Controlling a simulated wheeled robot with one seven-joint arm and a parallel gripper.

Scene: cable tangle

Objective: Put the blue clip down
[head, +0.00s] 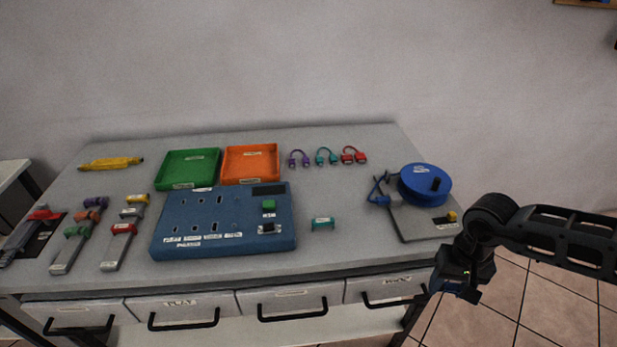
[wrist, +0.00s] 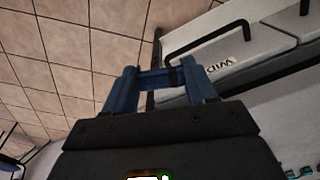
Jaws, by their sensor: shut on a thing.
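My gripper (head: 462,286) hangs off the front right corner of the table, over the tiled floor. In the wrist view my gripper (wrist: 160,88) is shut on the blue clip (wrist: 155,78), which spans the space between the two blue-looking fingers. In the head view the clip is too small and dark to tell apart from the fingers. The grey table (head: 345,250) lies to the left of my gripper. A teal clip (head: 323,223) lies alone on it, right of the blue panel box (head: 180,215).
A blue reel (head: 425,184) stands on a grey board (head: 408,222) at the table's right. Green (head: 187,169) and orange (head: 250,164) trays sit at the back. Racks of coloured clips (head: 78,235) stand at left. Drawer handles (head: 395,300) stick out in front. Bare tabletop surrounds the teal clip.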

